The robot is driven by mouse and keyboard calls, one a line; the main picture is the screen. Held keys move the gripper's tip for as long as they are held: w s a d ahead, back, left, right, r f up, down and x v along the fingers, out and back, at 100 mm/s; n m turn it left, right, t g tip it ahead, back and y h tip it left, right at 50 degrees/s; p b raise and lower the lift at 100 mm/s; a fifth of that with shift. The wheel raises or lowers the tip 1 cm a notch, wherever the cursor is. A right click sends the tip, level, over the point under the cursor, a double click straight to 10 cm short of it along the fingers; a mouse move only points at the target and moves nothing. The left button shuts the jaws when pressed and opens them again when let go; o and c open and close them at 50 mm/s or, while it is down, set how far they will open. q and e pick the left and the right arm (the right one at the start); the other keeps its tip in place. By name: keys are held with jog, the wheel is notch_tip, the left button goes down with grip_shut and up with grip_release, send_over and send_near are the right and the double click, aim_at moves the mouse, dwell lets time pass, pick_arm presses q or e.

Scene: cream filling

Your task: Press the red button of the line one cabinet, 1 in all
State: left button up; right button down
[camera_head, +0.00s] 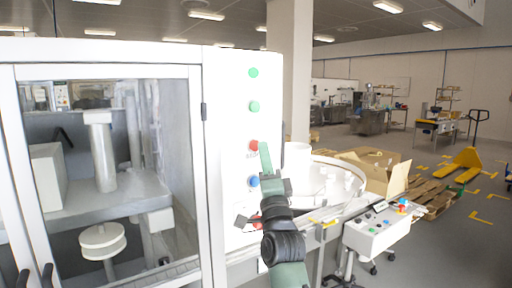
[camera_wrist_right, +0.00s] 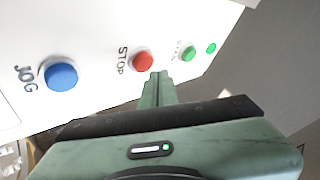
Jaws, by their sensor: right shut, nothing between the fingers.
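The line one cabinet (camera_head: 228,130) is white with a glass door and a narrow button panel. Its red button (camera_head: 253,146) sits between a green one and a blue one; in the wrist view the red button (camera_wrist_right: 142,61) is marked STOP. My right gripper (camera_head: 264,146) is shut and empty, its fingertips just beside the red button in the head view. In the wrist view the right gripper's fingertips (camera_wrist_right: 158,76) show just below and right of the red button. I cannot tell whether they touch the panel. My left gripper is not in view.
The panel also has a blue JOG button (camera_wrist_right: 61,75), an upper green button (camera_head: 253,73) and a lower green button (camera_head: 254,106). A round white turntable (camera_head: 335,205) and a small control box (camera_head: 375,235) stand to the right. Floor beyond is partly clear.

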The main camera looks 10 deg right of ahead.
jog(key=shift+w+a, duration=0.1)
jog(key=shift+w, duration=0.1)
dwell(0.7)
jog(key=shift+w, duration=0.2)
jog(key=shift+w+a, duration=0.2)
jog(key=shift+w, duration=0.2)
dwell(0.8)
jog(key=shift+s, duration=0.15)
jog(key=shift+s+d, duration=0.25)
jog(key=shift+s, duration=0.45)
jog(key=s, duration=0.1)
jog(key=s+d, duration=0.1)
jog(key=s, duration=0.1)
jog(key=s+p, duration=0.1)
jog(key=shift+s+d, duration=0.35)
jog(key=shift+d, duration=0.05)
jog(key=shift+f, duration=0.1)
dwell(0.5)
